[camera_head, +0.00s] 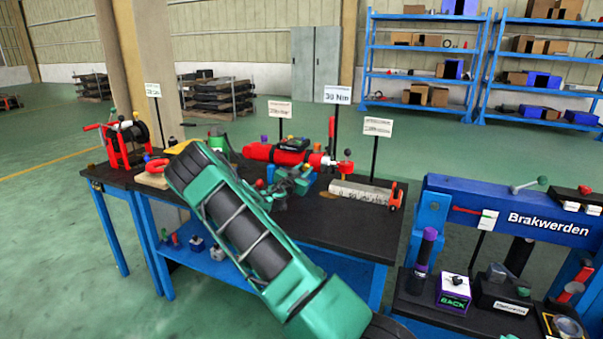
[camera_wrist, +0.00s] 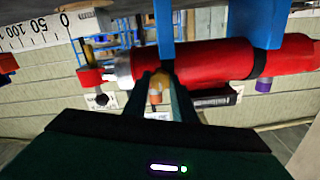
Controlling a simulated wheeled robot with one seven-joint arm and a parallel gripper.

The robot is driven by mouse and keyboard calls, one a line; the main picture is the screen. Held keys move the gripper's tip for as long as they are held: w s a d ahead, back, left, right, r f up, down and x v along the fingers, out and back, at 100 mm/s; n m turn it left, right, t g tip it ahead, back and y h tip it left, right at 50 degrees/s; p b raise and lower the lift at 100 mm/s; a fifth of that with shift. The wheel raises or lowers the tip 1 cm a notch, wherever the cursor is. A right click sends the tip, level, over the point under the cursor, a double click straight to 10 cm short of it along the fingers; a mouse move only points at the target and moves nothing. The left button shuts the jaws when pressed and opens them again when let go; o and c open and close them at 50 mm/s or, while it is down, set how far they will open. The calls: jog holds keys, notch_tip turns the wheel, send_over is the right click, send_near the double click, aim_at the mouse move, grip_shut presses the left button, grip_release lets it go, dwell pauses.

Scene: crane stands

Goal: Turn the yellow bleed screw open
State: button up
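A red cylinder (camera_head: 285,155) lies along the back of the black-topped bench; it also shows in the wrist view (camera_wrist: 215,62), upside down, with blue supports (camera_wrist: 164,30). The yellow bleed screw (camera_head: 317,148) appears to be the small yellow-orange piece on the cylinder near its rod end. In the wrist view the yellow-orange piece (camera_wrist: 157,88) sits between the green fingers of my gripper (camera_wrist: 160,80). The fingers are close on both sides of it; whether they touch it I cannot tell. In the head view my arm and gripper hide part of the bench in front of the cylinder.
A sign reading 30 Nm (camera_head: 337,95) stands behind the cylinder, with other signs nearby. A pale marked bar (camera_head: 360,192) lies at the right of the bench. A purple cap (camera_head: 264,139) tops the cylinder's other end. A blue press frame (camera_head: 520,212) stands at the right.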

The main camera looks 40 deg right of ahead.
jog(key=shift+a+f, duration=0.1)
jog(key=shift+a, duration=0.05)
jog(key=shift+n, duration=0.6)
jog(key=n, duration=1.2)
jog(key=shift+w, duration=0.15)
jog(key=n, duration=0.4)
jog(key=shift+w+n, duration=0.1)
jog(key=shift+n, duration=1.8)
